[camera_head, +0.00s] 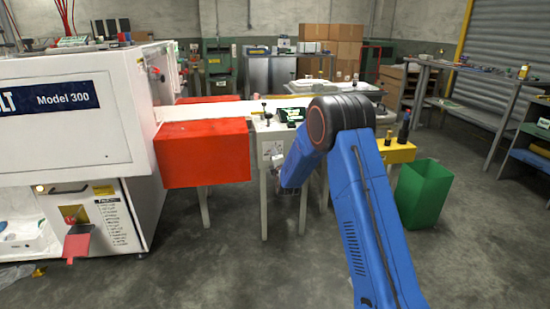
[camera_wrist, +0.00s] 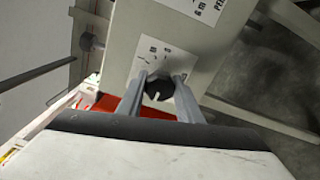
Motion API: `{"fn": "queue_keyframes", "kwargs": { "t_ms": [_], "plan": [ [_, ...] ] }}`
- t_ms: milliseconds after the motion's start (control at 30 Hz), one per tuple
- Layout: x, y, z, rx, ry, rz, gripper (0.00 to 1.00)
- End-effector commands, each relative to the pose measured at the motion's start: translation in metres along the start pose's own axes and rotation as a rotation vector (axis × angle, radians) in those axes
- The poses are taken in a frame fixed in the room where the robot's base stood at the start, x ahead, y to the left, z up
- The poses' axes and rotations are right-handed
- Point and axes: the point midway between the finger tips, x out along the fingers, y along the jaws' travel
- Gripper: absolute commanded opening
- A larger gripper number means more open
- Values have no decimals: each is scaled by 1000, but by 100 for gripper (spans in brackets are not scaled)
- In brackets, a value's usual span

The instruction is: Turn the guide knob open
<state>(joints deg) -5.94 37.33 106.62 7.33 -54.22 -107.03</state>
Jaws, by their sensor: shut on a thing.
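The guide knob (camera_wrist: 157,92) is a small dark round knob with a white pointer mark. It sits on a pale machine panel (camera_wrist: 130,45), below a white label with markings (camera_wrist: 153,58). In the wrist view my gripper (camera_wrist: 160,78) has one finger on each side of the knob and is shut on it. The fingers hide the knob's sides. In the head view my blue arm reaches down toward the front of the pale stand (camera_head: 272,185), and I cannot make out the knob there.
A red box-shaped cover (camera_head: 203,155) stands left of the stand, beside the white Model 300 machine (camera_head: 60,130). A green bin (camera_head: 424,192) and a yellow block (camera_head: 398,151) are to the right.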

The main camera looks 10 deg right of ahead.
Motion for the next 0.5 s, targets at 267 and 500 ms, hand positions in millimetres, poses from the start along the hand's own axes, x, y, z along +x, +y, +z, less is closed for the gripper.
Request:
{"fn": "queue_keyframes", "kwargs": {
  "t_ms": [267,500],
  "plan": [
    [-1,-2,-1,-170,2,-4,10],
    [-1,-3,-1,-245,2,-4,10]
  ]
}}
